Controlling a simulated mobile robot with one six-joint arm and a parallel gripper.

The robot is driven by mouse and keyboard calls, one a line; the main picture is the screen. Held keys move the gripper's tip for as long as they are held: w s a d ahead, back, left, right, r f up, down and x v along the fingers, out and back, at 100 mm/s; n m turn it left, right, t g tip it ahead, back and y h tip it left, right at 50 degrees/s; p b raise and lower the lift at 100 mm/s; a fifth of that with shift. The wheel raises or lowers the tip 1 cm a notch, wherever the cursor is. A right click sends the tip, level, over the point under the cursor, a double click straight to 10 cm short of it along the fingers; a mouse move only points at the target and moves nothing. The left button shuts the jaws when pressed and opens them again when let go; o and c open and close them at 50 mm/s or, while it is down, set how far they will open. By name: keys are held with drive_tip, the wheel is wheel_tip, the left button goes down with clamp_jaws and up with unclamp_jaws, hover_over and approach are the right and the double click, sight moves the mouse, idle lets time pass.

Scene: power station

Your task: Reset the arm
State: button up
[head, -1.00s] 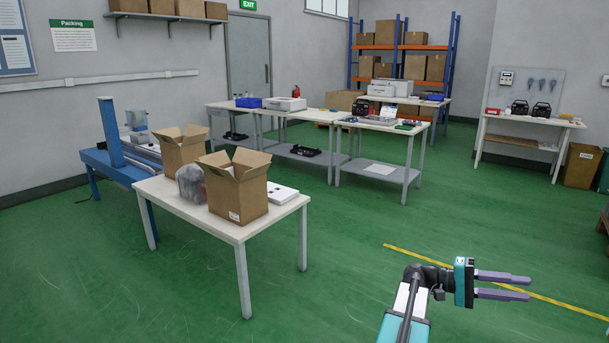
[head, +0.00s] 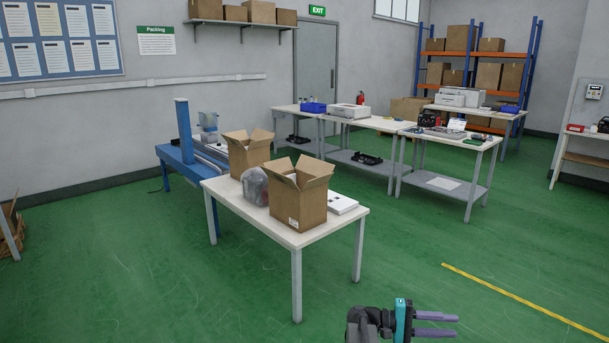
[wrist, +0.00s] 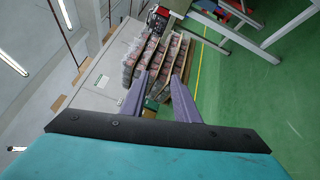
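My gripper (head: 436,325) shows at the bottom of the head view, right of centre. Its two purple-grey fingers point right and stand apart, with nothing between them. It is over the open green floor, in front of and to the right of the packing table (head: 245,207). In the wrist view my gripper (wrist: 160,82) also has its fingers apart and empty, with shelves of packed goods (wrist: 152,62) far beyond the tips. Most of my arm is below the head view's edge.
The packing table holds two open cardboard boxes (head: 300,205), a grey bag (head: 255,186) and a white flat item (head: 342,204). A blue-framed machine (head: 184,135) stands behind it. Workbenches (head: 450,190) line the back. Green floor (head: 430,240) is clear at the right.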

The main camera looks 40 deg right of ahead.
drive_tip(key=w+a+f+n+t+y+p, duration=0.1)
drive_tip(key=w+a+f+n+t+p, duration=0.3)
drive_tip(key=a+f, duration=0.6)
drive_tip(key=w+a+f+n+t, duration=0.25)
drive_tip(key=w+a+f, duration=0.45)
drive_tip(key=a, duration=0.5)
drive_tip(key=s+a+f+y, duration=0.3)
drive_tip(key=a+f, duration=0.2)
drive_tip(key=a, duration=0.6)
drive_tip(key=s+a+f+t+y+p, duration=0.1)
drive_tip(key=s+a+f+y, duration=0.2)
drive_tip(key=a+f, duration=0.3)
drive_tip(key=s+a+f+t+y+p, duration=0.1)
drive_tip(key=s+a+f+y, duration=0.2)
drive_tip(key=a, duration=1.4)
wheel_tip(320, 180, down, 3)
drive_tip(key=shift+s+y, duration=0.2)
drive_tip(key=shift+y, duration=1)
